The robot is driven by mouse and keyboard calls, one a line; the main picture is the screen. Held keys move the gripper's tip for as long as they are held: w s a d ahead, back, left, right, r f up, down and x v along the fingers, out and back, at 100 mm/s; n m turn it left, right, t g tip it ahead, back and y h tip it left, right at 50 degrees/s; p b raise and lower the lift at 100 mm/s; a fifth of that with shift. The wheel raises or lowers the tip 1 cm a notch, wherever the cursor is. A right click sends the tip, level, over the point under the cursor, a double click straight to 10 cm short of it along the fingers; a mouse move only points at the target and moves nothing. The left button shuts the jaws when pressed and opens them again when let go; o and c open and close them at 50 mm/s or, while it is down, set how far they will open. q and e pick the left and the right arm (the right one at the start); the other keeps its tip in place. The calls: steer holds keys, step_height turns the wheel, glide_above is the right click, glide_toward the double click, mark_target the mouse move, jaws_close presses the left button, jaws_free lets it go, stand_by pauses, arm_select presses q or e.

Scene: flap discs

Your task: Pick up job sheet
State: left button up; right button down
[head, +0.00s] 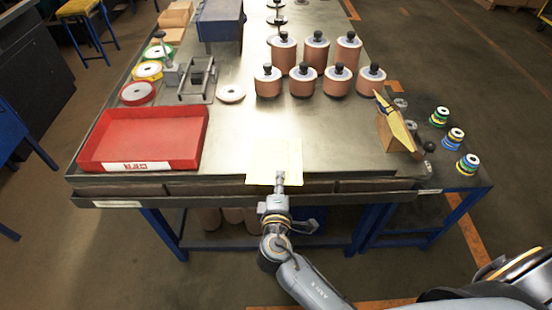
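The job sheet (273,155) is a pale yellow sheet at the front edge of the metal-topped workbench (330,150), near the middle in the head view. Its near end reaches the bench's front edge. My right gripper (280,177) is at the near end of the sheet, with its fingertips over or against the paper. The fingers are small and seen from behind, so I cannot tell whether they are closed on it. My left gripper is not in view.
An empty red tray (145,138) lies left of the sheet. Several copper-coloured cylinders with black knobs (302,83) stand behind it. A wooden block with a yellow top (395,130) is at right. Bare bench surrounds the sheet's sides and far end.

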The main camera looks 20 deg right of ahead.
stand_by(0.3)
steer(key=shift+r, duration=0.25)
step_height(320, 180, up, 2)
steer(key=shift+r, duration=0.1)
steer(key=s+d+r+b, duration=0.2)
steer(key=s+d+r, duration=0.5)
steer(key=s+r, duration=0.4)
steer(key=w+a+r+n+t+y, duration=0.1)
steer(key=w+a+n+y, duration=0.3)
steer(key=w+y, duration=0.15)
steer(key=s+d+f+m+g+h, duration=0.1)
steer(key=s+d+m+h, duration=0.2)
steer(key=s, duration=0.4)
steer(key=shift+d+f+m+h, duration=0.35)
steer(key=shift+m+h, duration=0.15)
steer(key=shift+h, duration=0.75)
